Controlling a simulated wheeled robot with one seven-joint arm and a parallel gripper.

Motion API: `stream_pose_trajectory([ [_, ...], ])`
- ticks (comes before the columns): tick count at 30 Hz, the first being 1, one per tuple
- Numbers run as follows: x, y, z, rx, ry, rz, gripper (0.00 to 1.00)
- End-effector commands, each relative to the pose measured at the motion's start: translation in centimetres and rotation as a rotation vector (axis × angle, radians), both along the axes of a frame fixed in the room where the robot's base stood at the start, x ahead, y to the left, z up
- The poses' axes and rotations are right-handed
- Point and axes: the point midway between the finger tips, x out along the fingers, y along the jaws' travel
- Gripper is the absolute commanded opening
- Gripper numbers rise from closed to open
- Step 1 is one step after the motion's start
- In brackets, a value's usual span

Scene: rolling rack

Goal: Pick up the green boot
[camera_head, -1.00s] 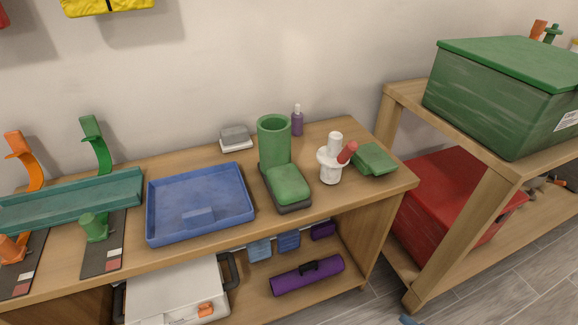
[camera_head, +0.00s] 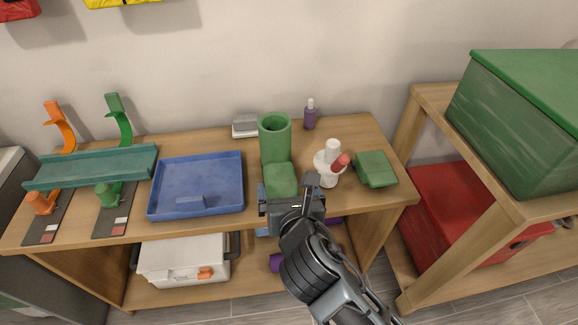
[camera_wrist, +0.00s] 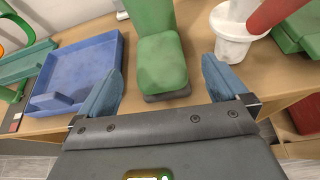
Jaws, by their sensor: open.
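The green boot (camera_head: 275,145) stands upright on the wooden bench, its tall shaft at the back and its toe facing the front edge. In the wrist view the boot (camera_wrist: 161,62) has a green toe on a dark sole. My gripper (camera_head: 290,192) is in front of the toe in the head view and hides part of the sole.
A blue tray (camera_head: 197,210) lies left of the boot. A white holder with a red-handled piece (camera_head: 327,175) stands close on the right, beside a green block-like item (camera_head: 375,168). A purple bottle (camera_head: 310,119) stands behind. The bench's front edge is below my gripper.

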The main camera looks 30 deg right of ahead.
Motion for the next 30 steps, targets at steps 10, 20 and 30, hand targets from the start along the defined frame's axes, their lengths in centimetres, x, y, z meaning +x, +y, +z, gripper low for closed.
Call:
stream_pose_trajectory([
  [10, 2.9, -0.4, -0.1, -0.076, 0.016, 0.010, 1.00],
  [20, 6.3, -1.1, -2.2, -0.074, 0.016, 0.009, 1.00],
  [30, 7.8, -1.6, -2.7, -0.071, 0.015, 0.011, 1.00],
])
